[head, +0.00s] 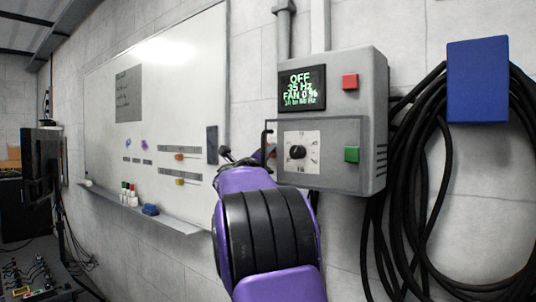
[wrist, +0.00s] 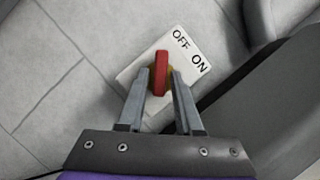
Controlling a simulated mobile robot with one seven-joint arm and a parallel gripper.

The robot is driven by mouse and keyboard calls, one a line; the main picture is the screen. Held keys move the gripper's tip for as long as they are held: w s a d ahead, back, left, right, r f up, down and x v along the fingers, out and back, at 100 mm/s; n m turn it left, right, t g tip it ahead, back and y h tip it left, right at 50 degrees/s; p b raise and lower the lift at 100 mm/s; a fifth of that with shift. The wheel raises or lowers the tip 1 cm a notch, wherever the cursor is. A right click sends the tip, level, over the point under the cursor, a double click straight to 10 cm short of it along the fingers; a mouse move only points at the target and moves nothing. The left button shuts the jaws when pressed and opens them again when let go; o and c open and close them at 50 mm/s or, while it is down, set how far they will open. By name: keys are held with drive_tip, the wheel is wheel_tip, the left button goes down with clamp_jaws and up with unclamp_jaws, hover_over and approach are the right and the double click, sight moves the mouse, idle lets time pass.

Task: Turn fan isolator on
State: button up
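The fan isolator shows in the wrist view as a pale plate (wrist: 135,75) lettered OFF and ON, with a red handle (wrist: 160,73) on a yellow base. The handle lies upright in the picture, its upper end nearer OFF than ON. My gripper (wrist: 160,80) has one finger on each side of the handle, with a narrow gap showing at the right; firm contact is not visible. In the head view my gripper (head: 248,158) is at the left side of the grey control box (head: 345,125). The isolator is mostly hidden there.
The box carries a display reading OFF (head: 302,88), a black knob (head: 297,152), a red button (head: 350,82) and a green button (head: 352,154). Black cables (head: 440,190) hang at right below a blue block (head: 478,80). A whiteboard (head: 190,80) is at left.

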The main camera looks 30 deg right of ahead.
clamp_jaws()
drive_tip(key=shift+f+m, duration=0.1)
drive_tip(key=shift+m, duration=0.2)
drive_tip(key=shift+w+a+m+g+h+p, duration=0.15)
drive_tip(key=shift+m+g+h+p, duration=1.2)
drive_tip(key=shift+m, duration=2.8)
drive_tip(key=shift+w+d+m+g+p, duration=0.1)
drive_tip(key=shift+m+g+p, duration=0.6)
drive_tip(key=shift+m+g, duration=2.55)
drive_tip(key=shift+w+a+m+g+h+p, duration=0.15)
drive_tip(key=shift+m+g+h+p, duration=0.7)
drive_tip(key=shift+m, duration=4.15)
drive_tip(key=shift+g+y, duration=0.25)
drive_tip(key=shift+y, duration=0.05)
